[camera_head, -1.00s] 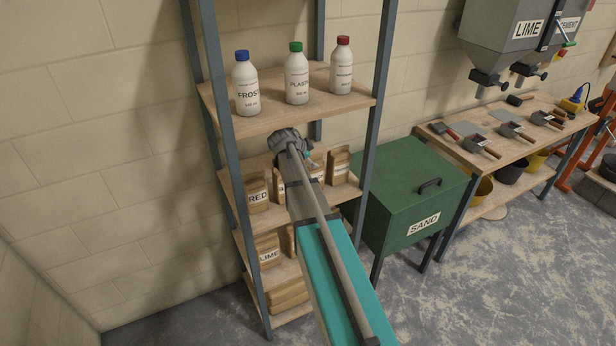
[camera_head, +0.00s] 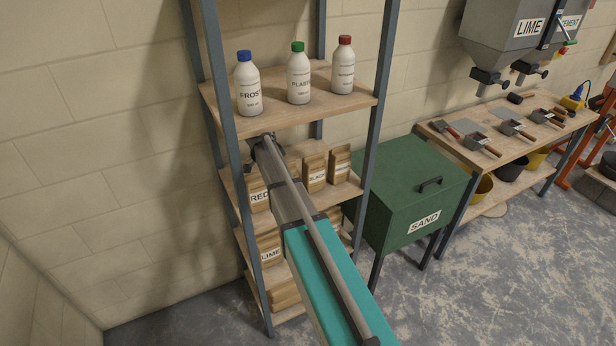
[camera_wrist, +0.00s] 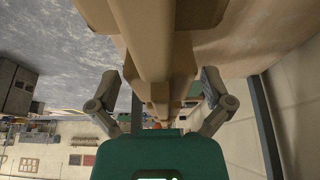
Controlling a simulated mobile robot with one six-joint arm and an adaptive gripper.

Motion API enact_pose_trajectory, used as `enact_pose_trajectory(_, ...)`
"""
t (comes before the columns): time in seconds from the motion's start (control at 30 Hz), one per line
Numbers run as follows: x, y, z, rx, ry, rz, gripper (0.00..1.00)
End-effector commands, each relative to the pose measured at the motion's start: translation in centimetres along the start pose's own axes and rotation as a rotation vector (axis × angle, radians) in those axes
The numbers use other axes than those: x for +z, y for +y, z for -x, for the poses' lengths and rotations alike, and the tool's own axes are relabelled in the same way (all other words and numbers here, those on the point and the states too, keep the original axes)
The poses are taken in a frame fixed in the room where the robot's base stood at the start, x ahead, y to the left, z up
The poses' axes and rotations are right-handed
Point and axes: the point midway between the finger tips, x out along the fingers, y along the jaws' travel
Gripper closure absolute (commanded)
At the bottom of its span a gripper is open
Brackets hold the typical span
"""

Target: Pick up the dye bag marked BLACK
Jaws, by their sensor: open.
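The dye bag whose small label seems to read BLACK (camera_head: 315,169) stands upright on the shelf below the bottles, right of my arm. A brown bag marked RED (camera_head: 258,194) stands to the left, partly behind my arm. Another brown bag (camera_head: 340,165) stands at the right end. My gripper (camera_head: 265,146) is at the left part of this shelf level, largely hidden behind my own arm in the head view. In the wrist view my gripper (camera_wrist: 163,92) is open, its fingers apart, with brown bag shapes (camera_wrist: 145,35) in a row ahead; which bag is nearest I cannot tell.
Bottles with blue, green and red caps stand on the shelf board (camera_head: 290,112) above. Grey rack posts (camera_head: 377,100) frame the shelves. Lime bags (camera_head: 268,247) lie below. A green sand bin (camera_head: 410,190) stands right of the rack.

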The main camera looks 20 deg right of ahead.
Motion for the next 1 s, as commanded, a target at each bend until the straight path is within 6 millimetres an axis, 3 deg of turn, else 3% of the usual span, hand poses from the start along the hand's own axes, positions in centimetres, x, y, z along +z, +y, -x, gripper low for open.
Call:
enact_pose_trajectory(0.17, -0.7, 0.0, -0.3, 0.000, 0.001, -0.001, 0.00)
enact_pose_trajectory(0.63, -5.9, -0.1, -2.4, -0.001, 0.001, -0.001, 0.00)
enact_pose_trajectory(1.0, -6.5, -0.1, -2.7, -0.002, 0.001, 0.002, 0.00)
